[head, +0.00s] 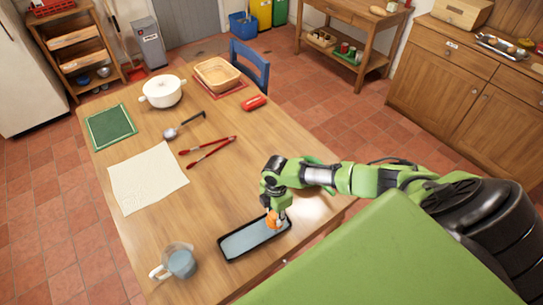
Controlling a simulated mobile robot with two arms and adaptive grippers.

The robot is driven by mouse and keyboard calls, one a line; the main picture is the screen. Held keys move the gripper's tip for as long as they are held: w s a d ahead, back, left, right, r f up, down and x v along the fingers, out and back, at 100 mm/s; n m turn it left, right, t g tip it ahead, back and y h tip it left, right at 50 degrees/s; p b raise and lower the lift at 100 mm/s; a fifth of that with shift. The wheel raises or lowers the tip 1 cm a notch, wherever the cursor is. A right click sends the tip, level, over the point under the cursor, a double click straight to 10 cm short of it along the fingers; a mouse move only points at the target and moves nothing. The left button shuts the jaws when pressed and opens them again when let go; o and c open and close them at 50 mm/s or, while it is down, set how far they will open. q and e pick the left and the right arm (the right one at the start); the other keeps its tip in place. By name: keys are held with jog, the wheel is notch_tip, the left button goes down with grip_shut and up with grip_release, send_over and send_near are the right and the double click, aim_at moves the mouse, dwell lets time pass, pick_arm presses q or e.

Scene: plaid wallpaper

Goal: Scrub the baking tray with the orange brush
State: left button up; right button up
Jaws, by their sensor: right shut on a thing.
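The baking tray (238,243) is a dark, shallow rectangle with a grey-blue inside, lying near the front edge of the wooden table. The orange brush (272,220) is at the right end of the tray. My right gripper (277,211) points down over that end and is shut on the brush. The brush looks to be at or just above the tray's inside; I cannot tell whether it touches. The gripper hides part of the brush. My left gripper is not in view.
A glass jug (179,262) stands left of the tray. The table's middle right is clear.

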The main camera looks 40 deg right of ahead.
jog(key=shift+w+a, duration=0.2)
jog(key=shift+a, duration=0.9)
jog(key=shift+w+a, duration=0.2)
jog(key=shift+a, duration=0.85)
jog(key=shift+w+a, duration=0.15)
jog(key=shift+a, duration=1.75)
jog(key=shift+w+a, duration=0.1)
jog(key=shift+a, duration=1.8)
jog(key=shift+s+a, duration=0.1)
jog(key=shift+a, duration=2.1)
jog(key=shift+r, duration=0.15)
notch_tip(320, 180, up, 8)
